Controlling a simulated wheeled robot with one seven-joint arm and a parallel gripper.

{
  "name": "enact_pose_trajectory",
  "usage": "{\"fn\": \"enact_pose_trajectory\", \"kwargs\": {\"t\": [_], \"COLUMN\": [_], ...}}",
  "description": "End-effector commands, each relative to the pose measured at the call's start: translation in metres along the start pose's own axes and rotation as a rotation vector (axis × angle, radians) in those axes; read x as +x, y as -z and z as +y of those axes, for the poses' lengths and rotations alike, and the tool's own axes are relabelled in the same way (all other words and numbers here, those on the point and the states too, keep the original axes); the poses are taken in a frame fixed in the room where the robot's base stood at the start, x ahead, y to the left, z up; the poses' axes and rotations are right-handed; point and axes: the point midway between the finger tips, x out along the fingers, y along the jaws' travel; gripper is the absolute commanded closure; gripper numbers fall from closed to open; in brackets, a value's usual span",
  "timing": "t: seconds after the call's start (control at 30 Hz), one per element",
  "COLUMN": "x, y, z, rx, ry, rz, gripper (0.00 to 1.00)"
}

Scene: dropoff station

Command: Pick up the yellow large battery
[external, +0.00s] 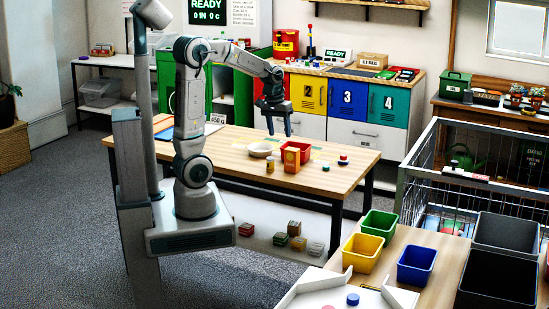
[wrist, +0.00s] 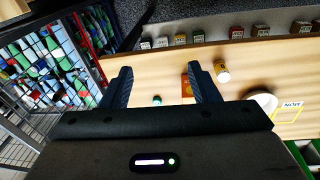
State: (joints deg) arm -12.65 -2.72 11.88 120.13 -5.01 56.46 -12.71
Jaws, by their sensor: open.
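A small upright yellow cylinder (external: 270,164), apparently the large battery, stands near the front edge of the wooden table (external: 225,145). In the wrist view the yellow cylinder (wrist: 222,71) has a pale end and lies just right of the right finger. My gripper (external: 279,131) is open and empty, well above the table over the orange-red box. In the wrist view my gripper (wrist: 160,76) has its fingers wide apart, with nothing between the tips. Fine markings on the cylinder are too small to read.
Next to the cylinder are an orange-red box (external: 304,150) and a white bowl (external: 260,150). A green puck (external: 326,168) and a red-and-blue puck (external: 342,160) lie to the right. Several small boxes (external: 280,239) sit on the lower shelf. The table's left part is mostly clear.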

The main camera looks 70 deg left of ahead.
Motion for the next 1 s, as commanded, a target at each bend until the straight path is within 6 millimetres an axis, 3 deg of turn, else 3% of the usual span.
{"fn": "enact_pose_trajectory", "kwargs": {"t": [0.03,0.2,0.4,0.67,1.0], "x": [0.006,0.026,0.046,0.062,0.124], "y": [0.021,0.079,0.122,0.136,0.130], "z": [-0.013,-0.060,-0.111,-0.134,-0.140], "rx": [-0.076,-0.313,-0.513,-0.589,-0.587], "ry": [0.013,0.057,0.108,0.131,0.130], "rz": [-0.012,-0.035,-0.047,-0.051,-0.051], "gripper": [0.45,0.45,0.45,0.45,0.45]}}
